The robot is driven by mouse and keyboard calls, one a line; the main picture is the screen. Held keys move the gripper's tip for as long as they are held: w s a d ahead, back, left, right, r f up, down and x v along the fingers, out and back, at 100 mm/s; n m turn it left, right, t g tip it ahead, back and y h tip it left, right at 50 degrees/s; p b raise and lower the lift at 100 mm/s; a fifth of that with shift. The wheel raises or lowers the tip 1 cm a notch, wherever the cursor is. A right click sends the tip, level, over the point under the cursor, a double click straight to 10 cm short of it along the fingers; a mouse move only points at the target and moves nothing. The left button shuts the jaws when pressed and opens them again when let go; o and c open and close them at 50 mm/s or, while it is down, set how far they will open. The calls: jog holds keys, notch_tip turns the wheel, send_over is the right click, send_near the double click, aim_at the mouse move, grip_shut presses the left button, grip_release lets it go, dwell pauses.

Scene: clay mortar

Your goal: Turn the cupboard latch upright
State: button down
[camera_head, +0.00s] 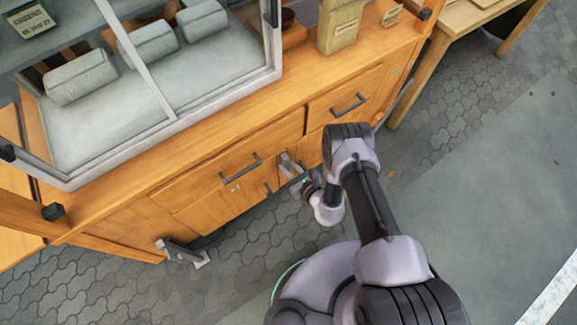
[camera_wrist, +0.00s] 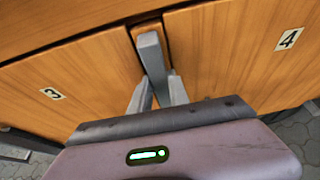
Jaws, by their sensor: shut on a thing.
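The cupboard latch is a grey metal bar (camera_wrist: 153,58) at the narrow wooden strip between the doors marked 3 and 4. In the wrist view it runs roughly along that strip, leaning slightly. In the head view the latch (camera_head: 287,161) shows as a small pale bar below the drawers. My gripper (camera_wrist: 158,88) is shut on the latch, one finger on each side of it. The latch's lower part is hidden between the fingers and behind the gripper body. In the head view my gripper (camera_head: 299,179) is at the cupboard front, partly hidden by my arm.
Door 3 (camera_wrist: 75,90) is on the left and door 4 (camera_wrist: 235,50) on the right; both look closed. Drawer handles (camera_head: 240,168) stick out above. A grey bracket-like object (camera_head: 182,252) stands by the cupboard's lower left. Paved floor (camera_head: 455,120) is open to the right.

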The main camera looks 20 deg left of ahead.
dwell(0.5)
jog(key=c, duration=1.2)
grip_release()
jog(key=shift+c, duration=0.2)
jog(key=p+v, duration=1)
jog(key=v, duration=0.7)
jog(key=shift+s+p, duration=0.25)
jog(key=shift+p, duration=0.05)
jog(key=shift+d, duration=0.1)
